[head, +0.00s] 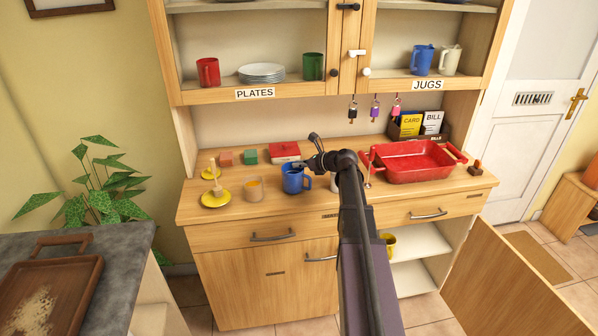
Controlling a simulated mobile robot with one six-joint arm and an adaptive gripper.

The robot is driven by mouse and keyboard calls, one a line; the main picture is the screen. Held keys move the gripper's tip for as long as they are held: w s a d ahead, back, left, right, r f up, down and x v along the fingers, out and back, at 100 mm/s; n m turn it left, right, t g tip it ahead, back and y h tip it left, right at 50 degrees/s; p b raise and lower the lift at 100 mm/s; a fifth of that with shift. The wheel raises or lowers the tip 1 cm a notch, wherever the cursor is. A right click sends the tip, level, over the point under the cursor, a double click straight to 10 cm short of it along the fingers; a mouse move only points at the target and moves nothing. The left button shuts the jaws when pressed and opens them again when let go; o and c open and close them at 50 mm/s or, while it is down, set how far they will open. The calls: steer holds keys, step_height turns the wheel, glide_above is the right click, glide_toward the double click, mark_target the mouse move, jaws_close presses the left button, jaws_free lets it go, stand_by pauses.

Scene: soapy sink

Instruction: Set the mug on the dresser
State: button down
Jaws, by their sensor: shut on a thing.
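A blue mug (293,182) is upright at the middle of the dresser's wooden worktop (230,222), near its front edge. I cannot tell whether its base touches the wood or hangs just above it. My gripper (306,160) comes over the worktop from the front right and is shut on the mug at its rim; one dark finger stands up behind. My arm hides part of the worktop right of the mug.
Left of the mug are a glass (254,188), a yellow saucer (215,199) and small blocks, with a red box (285,152) behind. A red basin (412,160) fills the right side. Shelves above hold red, green and blue vessels and plates (261,73).

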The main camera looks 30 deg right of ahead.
steer(key=shift+f, duration=0.5)
steer(key=shift+b, duration=0.3)
steer(key=c, duration=0.8)
jaws_free()
steer(key=shift+o, duration=0.2)
steer(key=shift+s+d+r+p, duration=0.25)
steer(key=shift+s+r+p, duration=0.05)
steer(key=shift+s+p, duration=0.1)
steer(key=p+v, duration=0.4)
steer(key=v, duration=0.7)
